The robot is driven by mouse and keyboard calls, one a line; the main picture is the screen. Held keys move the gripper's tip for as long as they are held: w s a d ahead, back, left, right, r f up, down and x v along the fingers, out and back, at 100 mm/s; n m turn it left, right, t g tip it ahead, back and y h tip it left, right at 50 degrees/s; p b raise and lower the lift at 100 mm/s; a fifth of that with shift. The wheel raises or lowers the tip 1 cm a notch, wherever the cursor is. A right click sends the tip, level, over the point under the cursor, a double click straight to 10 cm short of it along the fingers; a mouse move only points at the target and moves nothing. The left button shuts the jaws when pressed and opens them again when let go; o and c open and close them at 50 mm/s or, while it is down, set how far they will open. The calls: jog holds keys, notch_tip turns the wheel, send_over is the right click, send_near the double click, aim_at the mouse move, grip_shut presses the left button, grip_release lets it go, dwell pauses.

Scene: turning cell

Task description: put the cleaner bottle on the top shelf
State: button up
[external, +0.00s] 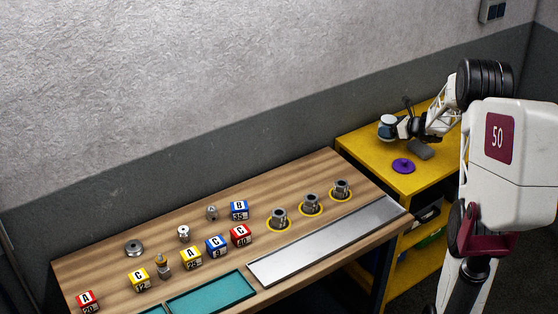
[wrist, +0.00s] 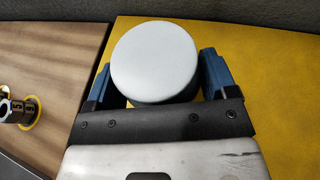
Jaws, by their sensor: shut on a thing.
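The cleaner bottle shows in the wrist view as a round white top (wrist: 155,58) between my gripper's two blue fingers (wrist: 158,80). In the external view the bottle (external: 387,119) is a small white-topped shape at the far left part of the yellow shelf unit's top (external: 365,148). My gripper (external: 390,129) is shut on it, reaching in from the right. The bottle's lower part is mostly hidden by the fingers. I cannot tell whether its base touches the top shelf or is slightly above it.
A purple round piece (external: 403,166) lies on the top shelf near its front, with a grey block (external: 420,150) beside it. Lower shelves hold dark and green items. The wooden bench (external: 130,285) to the left carries lettered cubes, metal parts and holders in yellow rings (external: 311,205).

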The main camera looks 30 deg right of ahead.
jog(key=shift+f, duration=1.6)
jog(key=shift+f, duration=0.15)
jog(key=o, duration=1.1)
jog(key=shift+v, duration=0.9)
jog(key=v, duration=1)
jog(key=shift+s, duration=0.15)
